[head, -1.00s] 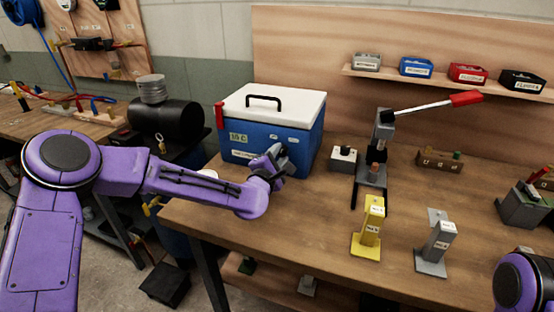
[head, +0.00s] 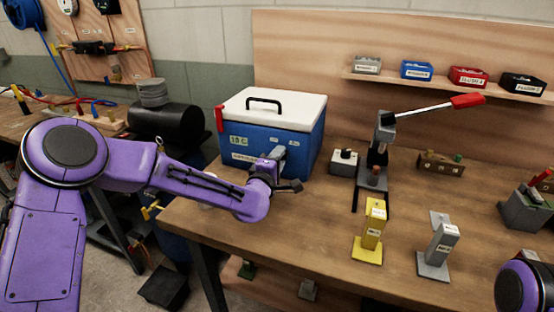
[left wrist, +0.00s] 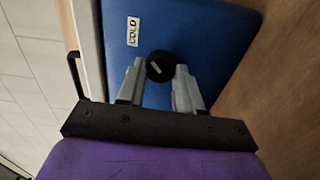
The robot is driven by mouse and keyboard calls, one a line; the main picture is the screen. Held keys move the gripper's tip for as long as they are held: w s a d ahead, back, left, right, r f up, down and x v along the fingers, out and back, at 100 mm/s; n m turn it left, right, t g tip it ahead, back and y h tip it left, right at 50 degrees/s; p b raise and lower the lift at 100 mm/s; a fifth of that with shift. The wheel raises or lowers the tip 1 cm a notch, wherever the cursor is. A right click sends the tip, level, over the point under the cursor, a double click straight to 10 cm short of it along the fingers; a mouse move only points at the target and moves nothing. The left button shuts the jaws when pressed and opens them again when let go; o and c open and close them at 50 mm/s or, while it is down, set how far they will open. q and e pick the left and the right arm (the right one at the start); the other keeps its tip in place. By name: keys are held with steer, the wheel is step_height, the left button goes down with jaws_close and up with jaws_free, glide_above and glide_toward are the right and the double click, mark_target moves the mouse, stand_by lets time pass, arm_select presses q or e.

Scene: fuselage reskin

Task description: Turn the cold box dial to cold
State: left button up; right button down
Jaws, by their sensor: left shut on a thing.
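The cold box (head: 240,142) is blue with a white lid and black handle, and stands on the workbench. Its front has a small green display (head: 239,141), which seems to read 13 C. My left gripper (head: 279,153) is at the right part of that front and hides the dial in the head view. In the left wrist view, the round black dial (left wrist: 159,67) with a pale pointer mark sits between the fingertips of my left gripper (left wrist: 159,75), which is shut on it. A white COLD label (left wrist: 133,31) is beside the dial. My right gripper is out of view.
A lever press (head: 380,150) and a small grey box (head: 344,162) stand right of the cold box. A yellow stand (head: 371,235) and a grey stand (head: 437,250) are near the bench's front edge. Coloured bins (head: 416,69) line the shelf.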

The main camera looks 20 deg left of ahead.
arm_select(q)
steer(key=shift+d+f, duration=0.1)
steer(key=shift+f, duration=0.05)
steer(key=o, duration=1)
steer(key=shift+o, duration=0.2)
steer(key=s+b, duration=0.1)
steer(key=s, duration=0.4)
steer(key=s+b, duration=0.1)
steer(key=s, duration=0.4)
steer(key=shift+s+a, duration=0.2)
steer(key=shift+s, duration=0.15)
